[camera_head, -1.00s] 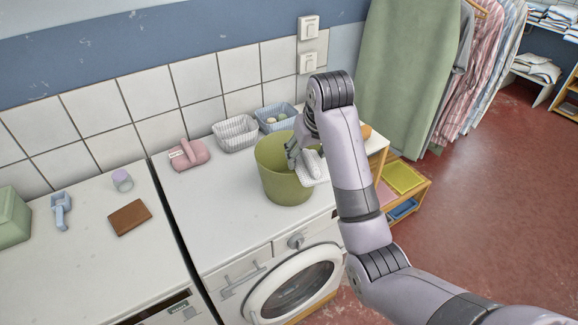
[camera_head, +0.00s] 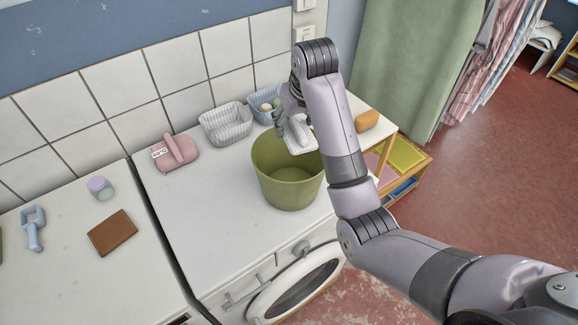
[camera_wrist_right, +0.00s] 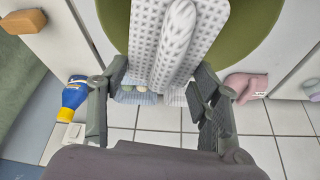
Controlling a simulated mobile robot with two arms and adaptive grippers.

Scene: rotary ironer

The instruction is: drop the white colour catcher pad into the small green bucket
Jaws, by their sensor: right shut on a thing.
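The small green bucket (camera_head: 288,185) stands upright on the white machine top. Its wall and rim also show at the top of the right wrist view (camera_wrist_right: 262,25). My right gripper (camera_head: 287,122) is above the bucket's back right rim. It is shut on the white colour catcher pad (camera_head: 299,134), holding it over the bucket's opening. In the right wrist view the pad (camera_wrist_right: 148,30) looks white with a grey pattern and a raised ridge, and lies between the fingers of my right gripper (camera_wrist_right: 160,80). My left gripper is not in view.
A white basket (camera_head: 226,124) and a blue basket (camera_head: 262,103) stand behind the bucket. A pink container (camera_head: 175,152) is to the left, an orange block (camera_head: 367,120) to the right.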

